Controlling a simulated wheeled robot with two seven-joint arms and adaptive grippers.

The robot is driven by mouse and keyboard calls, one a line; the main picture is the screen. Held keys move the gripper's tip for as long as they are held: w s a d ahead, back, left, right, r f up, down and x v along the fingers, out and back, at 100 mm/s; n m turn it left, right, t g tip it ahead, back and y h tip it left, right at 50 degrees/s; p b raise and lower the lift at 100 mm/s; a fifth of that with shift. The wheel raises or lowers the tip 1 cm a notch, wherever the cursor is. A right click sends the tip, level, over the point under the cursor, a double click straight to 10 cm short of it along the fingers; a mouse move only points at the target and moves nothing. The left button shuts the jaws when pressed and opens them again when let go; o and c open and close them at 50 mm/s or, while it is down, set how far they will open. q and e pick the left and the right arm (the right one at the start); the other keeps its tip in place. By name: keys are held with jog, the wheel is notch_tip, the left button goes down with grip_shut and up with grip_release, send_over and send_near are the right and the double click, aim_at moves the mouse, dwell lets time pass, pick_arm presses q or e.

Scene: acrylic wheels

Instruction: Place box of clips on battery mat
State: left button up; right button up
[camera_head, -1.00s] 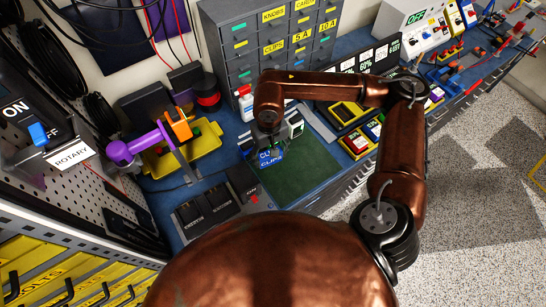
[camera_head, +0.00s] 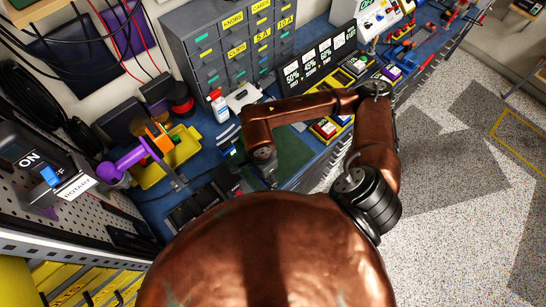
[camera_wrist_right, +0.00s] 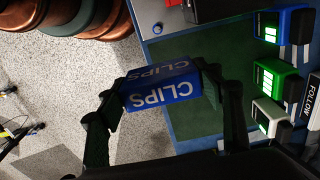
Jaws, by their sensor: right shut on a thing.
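The box of clips (camera_wrist_right: 163,85) is blue with white CLIPS lettering and sits between the two fingers of my right gripper (camera_wrist_right: 158,88) in the right wrist view. The gripper is shut on it. The battery mat (camera_wrist_right: 205,50) is dark green. In the wrist view the box overlaps the mat's edge and the floor beyond; its height above the mat is unclear. In the head view my right gripper (camera_head: 268,178) is over the front part of the mat (camera_head: 293,150), and the box is hidden there. My left gripper is not in view.
Batteries with green displays, one blue (camera_wrist_right: 285,27), one green (camera_wrist_right: 275,75) and one white (camera_wrist_right: 268,115), stand beside the mat. Black blocks (camera_head: 195,208) lie left of the mat. A white spray bottle (camera_head: 219,105) stands before the grey drawer cabinet (camera_head: 225,50).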

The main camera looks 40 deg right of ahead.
jog(key=w+d+f+p, duration=0.2)
jog(key=w+d+f, duration=0.2)
jog(key=w+d+f+p, duration=0.1)
jog(key=w+d+f, duration=0.3)
jog(key=d, duration=0.1)
jog(key=shift+w+f+p, duration=0.15)
jog(key=shift+p, duration=0.2)
jog(key=shift+w+d+f, duration=0.25)
jog(key=shift+f, duration=0.25)
notch_tip(320, 180, down, 3)
jog(key=shift+w+r+p, duration=0.1)
jog(key=shift+p, duration=0.8)
jog(key=shift+f, duration=0.2)
jog(key=shift+f, duration=0.1)
